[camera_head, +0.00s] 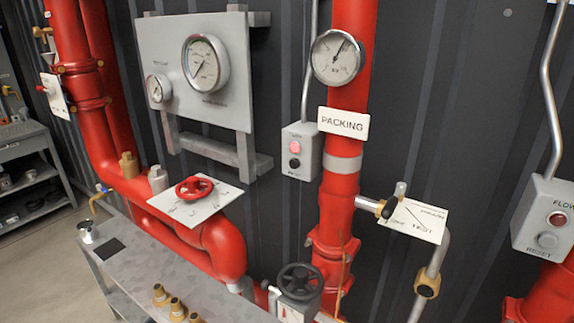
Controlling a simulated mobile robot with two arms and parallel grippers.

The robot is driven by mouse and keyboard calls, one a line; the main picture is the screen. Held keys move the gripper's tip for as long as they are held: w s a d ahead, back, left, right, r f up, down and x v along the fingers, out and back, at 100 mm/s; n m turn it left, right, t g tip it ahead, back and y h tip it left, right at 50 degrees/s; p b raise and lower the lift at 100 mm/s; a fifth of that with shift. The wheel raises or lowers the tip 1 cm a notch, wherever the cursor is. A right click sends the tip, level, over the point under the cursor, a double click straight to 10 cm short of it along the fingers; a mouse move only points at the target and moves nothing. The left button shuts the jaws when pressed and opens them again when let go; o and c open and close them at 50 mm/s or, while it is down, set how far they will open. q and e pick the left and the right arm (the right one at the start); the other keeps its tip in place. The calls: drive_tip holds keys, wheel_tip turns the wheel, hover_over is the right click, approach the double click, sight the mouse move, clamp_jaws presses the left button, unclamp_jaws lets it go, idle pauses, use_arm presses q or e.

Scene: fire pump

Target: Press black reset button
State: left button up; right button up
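A small grey control box (302,151) is mounted on the dark wall, left of the vertical red pipe. It carries a lit-looking red or pink round button or lamp (295,147) on top and a black round button (294,163) below it. The small lettering on this box is too small to read. A second grey box (544,218) at the right edge is marked FLOW and RESET. It has a dark red lamp (557,219) and a grey round button (547,240) beside the RESET label. Neither of my grippers is in view.
A red handwheel (194,187), a black handwheel (300,281) and a grey bench (165,269) with brass fittings stand below. The space directly before the small box looks clear.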

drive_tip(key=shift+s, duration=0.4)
